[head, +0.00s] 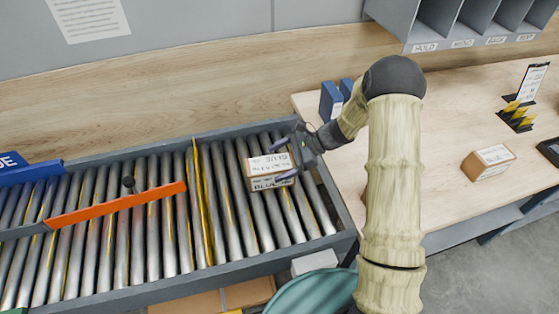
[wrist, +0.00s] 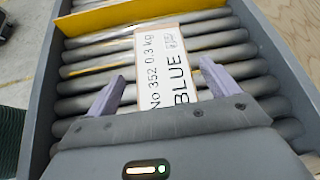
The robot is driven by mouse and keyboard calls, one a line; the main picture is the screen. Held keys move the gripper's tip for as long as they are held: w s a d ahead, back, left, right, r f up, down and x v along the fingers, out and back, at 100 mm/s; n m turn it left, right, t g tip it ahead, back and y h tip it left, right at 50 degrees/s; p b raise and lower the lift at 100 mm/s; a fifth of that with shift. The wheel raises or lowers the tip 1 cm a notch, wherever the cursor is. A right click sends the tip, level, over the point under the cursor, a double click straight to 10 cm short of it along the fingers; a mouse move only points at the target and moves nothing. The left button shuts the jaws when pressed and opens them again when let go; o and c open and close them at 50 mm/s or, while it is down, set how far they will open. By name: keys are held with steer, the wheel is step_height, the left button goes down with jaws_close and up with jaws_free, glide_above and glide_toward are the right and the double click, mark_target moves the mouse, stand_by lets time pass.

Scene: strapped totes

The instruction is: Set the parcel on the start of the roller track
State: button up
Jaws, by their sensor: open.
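The parcel (head: 268,173) is a small box with a white label reading "BLUE". It rests on the rollers at the right end of the roller track (head: 215,268). In the wrist view the parcel (wrist: 176,75) lies between the two fingers and reads "No 352 0.3 kg". My gripper (head: 279,161) is at the parcel's right side with its fingers apart. In the wrist view my gripper (wrist: 161,90) is open, with a gap between each finger and the parcel. The parcel's near end is hidden by the gripper body.
A yellow divider (head: 203,205) crosses the track left of the parcel. An orange diverter arm (head: 118,206) lies across the rollers farther left. A wooden table (head: 450,140) on the right holds another box (head: 488,161). A teal bin (head: 313,294) stands below the track.

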steer(key=b+v, duration=0.2)
steer(key=v, duration=1)
steer(key=s+d+r+n+t+h, duration=0.1)
steer(key=s+d+n+t+h, duration=0.1)
steer(key=s+n+h, duration=0.4)
steer(key=s+d+r+n+t+h, duration=0.2)
steer(key=s+n+h, duration=0.3)
steer(key=s, duration=0.9)
steer(key=n, duration=0.3)
steer(key=shift+d+r+n+h, duration=0.35)
steer(key=shift+d+n+h, duration=0.05)
steer(key=shift+w, duration=0.1)
steer(key=shift+d, duration=0.1)
